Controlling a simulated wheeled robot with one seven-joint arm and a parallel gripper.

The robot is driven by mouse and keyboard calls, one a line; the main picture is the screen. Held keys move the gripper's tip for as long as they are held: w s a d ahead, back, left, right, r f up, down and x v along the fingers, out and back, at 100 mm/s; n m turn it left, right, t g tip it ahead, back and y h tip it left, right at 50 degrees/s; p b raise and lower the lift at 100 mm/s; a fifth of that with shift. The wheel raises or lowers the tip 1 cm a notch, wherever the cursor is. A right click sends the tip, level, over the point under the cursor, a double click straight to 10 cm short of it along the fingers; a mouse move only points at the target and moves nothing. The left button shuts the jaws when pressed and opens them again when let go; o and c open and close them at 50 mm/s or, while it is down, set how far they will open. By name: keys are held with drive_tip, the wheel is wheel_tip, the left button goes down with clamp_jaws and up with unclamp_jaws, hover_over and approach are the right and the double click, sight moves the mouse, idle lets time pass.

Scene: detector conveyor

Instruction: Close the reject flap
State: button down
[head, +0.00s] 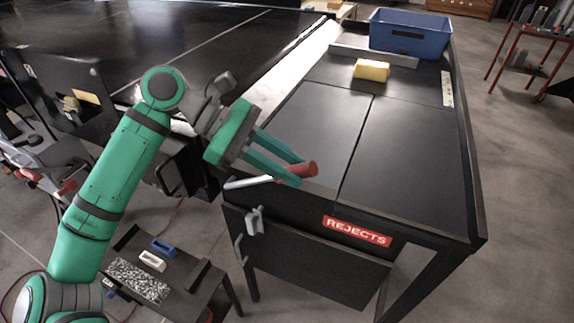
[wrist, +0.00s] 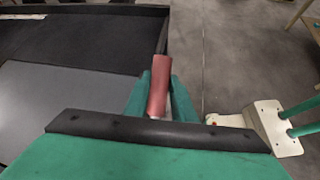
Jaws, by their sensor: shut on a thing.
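My gripper (head: 297,172) is shut on the red grip of a lever (head: 310,169) at the near left corner of the dark reject table (head: 478,240). The lever's pale metal rod (head: 247,182) runs left from my fingers. In the wrist view the red grip (wrist: 158,85) stands between my two green fingers (wrist: 160,98). A red REJECTS sign (head: 357,231) is on the table's front. A dark panel (head: 310,265) hangs below it. The table top has two dark plates (head: 410,150) with a seam between them. I cannot tell which part is the reject flap.
A grey bracket (head: 255,221) sticks out on the front left. A low stand (head: 140,280) is at lower left.

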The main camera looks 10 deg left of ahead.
drive_tip(key=c, duration=1.8)
unclamp_jaws()
drive_tip(key=shift+a+r, duration=0.1)
drive_tip(key=shift+r, duration=0.05)
drive_tip(key=shift+o, duration=0.2)
drive_tip(key=shift+a, duration=0.1)
drive_tip(key=v, duration=1)
drive_tip(key=shift+a+r, duration=0.2)
drive_tip(key=shift+a, duration=0.05)
drive_tip(key=shift+w, duration=0.1)
